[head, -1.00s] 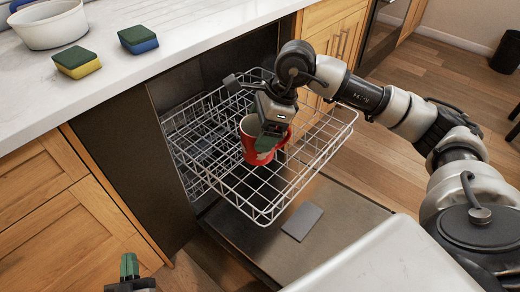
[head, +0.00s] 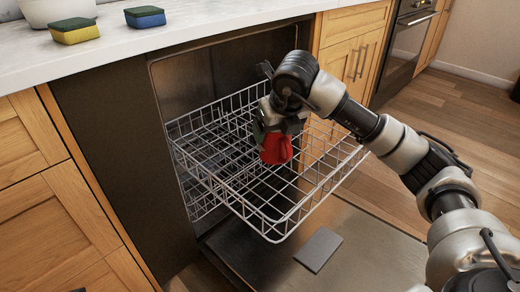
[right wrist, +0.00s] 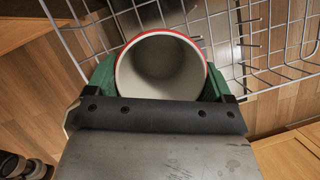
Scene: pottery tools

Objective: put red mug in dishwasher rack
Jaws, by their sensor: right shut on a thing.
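The red mug (head: 276,149) is in my right gripper (head: 268,135), over the pulled-out upper dishwasher rack (head: 215,180) in the head view. In the right wrist view the mug's pale inside and red rim (right wrist: 161,66) show between the green fingers of the right gripper (right wrist: 160,85), which are shut on it. Rack wires show beyond the mug there. I cannot tell whether the mug's base touches the wires. At the bottom left edge of the head view, only a sliver of what may be my left gripper shows.
The open dishwasher door (head: 365,240) lies below the rack, with a grey flat piece (head: 318,250) on it. Two sponges (head: 74,30) (head: 145,17) and a white bowl (head: 58,10) are on the counter (head: 190,28). Much of the rack is empty.

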